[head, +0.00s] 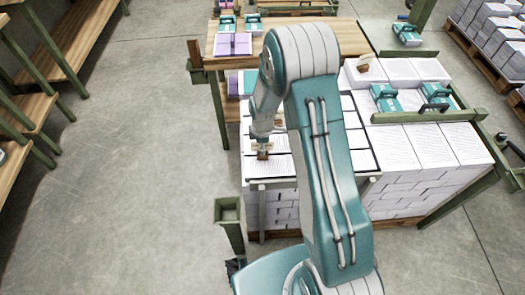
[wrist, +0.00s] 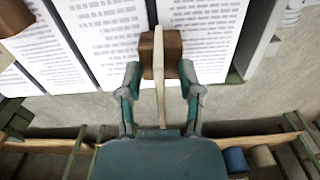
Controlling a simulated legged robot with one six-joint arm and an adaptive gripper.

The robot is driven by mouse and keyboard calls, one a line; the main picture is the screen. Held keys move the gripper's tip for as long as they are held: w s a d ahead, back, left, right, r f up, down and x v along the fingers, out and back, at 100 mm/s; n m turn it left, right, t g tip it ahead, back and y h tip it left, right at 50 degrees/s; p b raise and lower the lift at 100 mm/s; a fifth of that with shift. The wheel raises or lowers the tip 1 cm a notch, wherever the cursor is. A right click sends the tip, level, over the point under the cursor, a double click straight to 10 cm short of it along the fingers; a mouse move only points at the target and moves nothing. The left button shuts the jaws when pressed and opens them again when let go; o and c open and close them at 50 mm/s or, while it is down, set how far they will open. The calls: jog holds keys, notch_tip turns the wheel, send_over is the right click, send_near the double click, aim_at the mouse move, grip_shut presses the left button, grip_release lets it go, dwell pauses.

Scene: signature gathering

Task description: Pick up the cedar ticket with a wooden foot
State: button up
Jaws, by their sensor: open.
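A pale upright ticket (wrist: 159,72) stands in a brown wooden foot (wrist: 172,52) on printed white sheets. I see it nearly edge-on in the wrist view. My gripper (wrist: 160,78) is open, with one teal-and-grey finger on each side of the ticket and gaps showing between. In the head view my gripper (head: 264,136) is just above the wooden foot (head: 263,156), at the near end of the sheet-covered table. A second card with a wooden foot (head: 364,67) stands on the paper stacks farther right. I cannot read either card or tell its wood.
Stacked white papers (head: 428,148) fill the right side, with teal devices (head: 385,98) on them. A wooden table (head: 285,32) behind holds purple pads (head: 234,44). A green bin (head: 229,215) stands near the front. Open floor (head: 140,150) lies left; wooden shelves line the far left.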

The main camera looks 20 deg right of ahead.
jog(key=shift+a, duration=0.1)
grip_shut()
jog(key=shift+r, duration=0.1)
